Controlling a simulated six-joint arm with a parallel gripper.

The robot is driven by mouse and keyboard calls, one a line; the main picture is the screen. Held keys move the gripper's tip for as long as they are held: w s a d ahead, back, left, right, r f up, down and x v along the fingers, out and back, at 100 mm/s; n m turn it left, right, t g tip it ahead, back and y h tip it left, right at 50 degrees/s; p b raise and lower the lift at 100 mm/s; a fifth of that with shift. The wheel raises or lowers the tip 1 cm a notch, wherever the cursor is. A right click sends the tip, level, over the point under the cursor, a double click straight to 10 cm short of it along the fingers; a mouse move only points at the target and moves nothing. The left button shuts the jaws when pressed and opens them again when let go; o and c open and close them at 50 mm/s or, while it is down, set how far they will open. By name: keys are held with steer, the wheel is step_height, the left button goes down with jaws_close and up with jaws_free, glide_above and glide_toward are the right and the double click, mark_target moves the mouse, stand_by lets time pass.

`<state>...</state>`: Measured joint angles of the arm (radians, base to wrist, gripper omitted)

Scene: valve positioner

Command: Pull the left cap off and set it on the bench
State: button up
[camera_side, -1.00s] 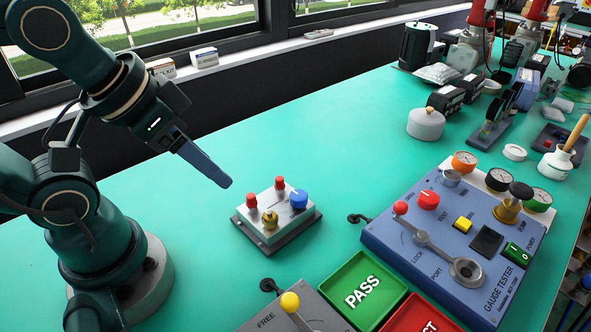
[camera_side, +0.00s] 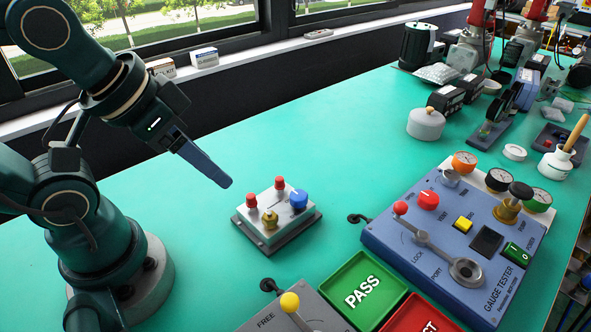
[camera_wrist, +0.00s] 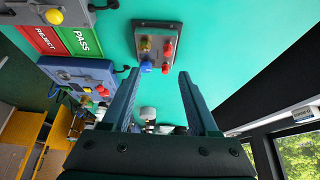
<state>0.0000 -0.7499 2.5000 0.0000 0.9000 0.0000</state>
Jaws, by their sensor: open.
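The valve positioner (camera_side: 262,238) is a light grey block on a dark base plate, lying on the green bench. Two red caps stand on it: the left cap (camera_side: 251,200) and another red cap (camera_side: 280,183) farther back. A blue knob (camera_side: 299,199) and a brass fitting (camera_side: 269,220) are also on top. My gripper (camera_side: 228,184) is above and to the left of the positioner, apart from it. In the wrist view, my gripper (camera_wrist: 159,71) has its fingers spread with nothing between them, and both red caps are still seated on the positioner (camera_wrist: 180,30).
A blue gauge tester (camera_side: 400,250) stands on the right, with a green PASS tray (camera_side: 340,285) and a red REJECT tray (camera_side: 398,326) in front. A lever box (camera_side: 265,320) is at the front edge. Bench around the positioner's left and back is clear.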

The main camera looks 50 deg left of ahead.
steer(key=shift+c, duration=0.2)
steer(key=n+g, duration=0.5)
glide_above(251, 195)
step_height(251, 195, down, 4)
steer(key=shift+d+f, duration=0.1)
steer(key=shift+f+g, duration=0.3)
steer(key=shift+f, duration=2.85)
steer(key=c, duration=0.9)
jaws_close()
